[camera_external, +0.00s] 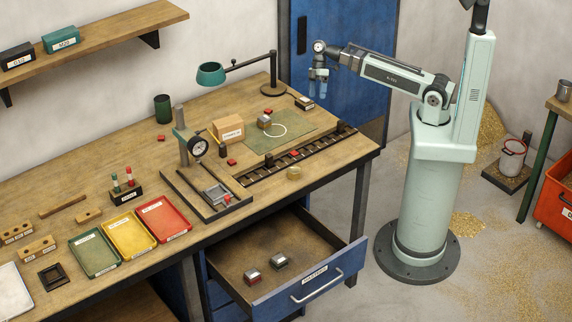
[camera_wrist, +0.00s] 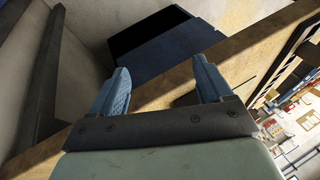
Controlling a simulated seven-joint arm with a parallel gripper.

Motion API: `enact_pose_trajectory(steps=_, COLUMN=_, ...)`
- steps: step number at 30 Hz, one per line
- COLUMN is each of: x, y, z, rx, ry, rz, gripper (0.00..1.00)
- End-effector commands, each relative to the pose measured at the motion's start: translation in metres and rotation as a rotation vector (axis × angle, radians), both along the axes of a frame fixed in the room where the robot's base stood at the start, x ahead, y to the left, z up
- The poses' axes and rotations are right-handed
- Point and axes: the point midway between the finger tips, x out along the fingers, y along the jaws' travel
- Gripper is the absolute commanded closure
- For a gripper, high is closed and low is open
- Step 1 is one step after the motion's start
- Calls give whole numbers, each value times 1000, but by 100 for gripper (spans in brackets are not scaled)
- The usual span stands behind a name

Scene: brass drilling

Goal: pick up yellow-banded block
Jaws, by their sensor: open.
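My gripper (camera_external: 317,90) hangs empty in the air beyond the right back part of the workbench, in front of the blue door. In the wrist view its two blue fingers (camera_wrist: 160,72) stand wide apart with nothing between them. No yellow band can be made out for certain on any block. A small grey block (camera_external: 264,121) sits on the green mat (camera_external: 290,135). Two more blocks lie in the open drawer: a grey one with a red band (camera_external: 252,278) and a dark grey one (camera_external: 279,262) whose band colour I cannot tell.
A desk lamp (camera_external: 212,74) arches over the bench (camera_external: 150,110). A dial gauge stand (camera_external: 198,147), a slotted rail (camera_external: 295,157) and green, yellow and red trays (camera_external: 128,234) stand on it. The blue drawer (camera_external: 315,285) juts out at the front.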

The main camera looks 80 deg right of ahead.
Motion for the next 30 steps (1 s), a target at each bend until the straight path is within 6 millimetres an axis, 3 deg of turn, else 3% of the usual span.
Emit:
enact_pose_trajectory(steps=6, x=27, y=11, z=35, rx=-33, ry=-27, rz=58, gripper=21)
enact_pose_trajectory(steps=14, x=71, y=48, z=55, rx=-117, ry=-5, rz=104, gripper=21)
enact_pose_trajectory(steps=20, x=115, y=100, z=79, rx=-211, ry=6, rz=144, gripper=21)
enact_pose_trajectory(steps=30, x=176, y=211, z=131, rx=-375, ry=-9, rz=195, gripper=21)
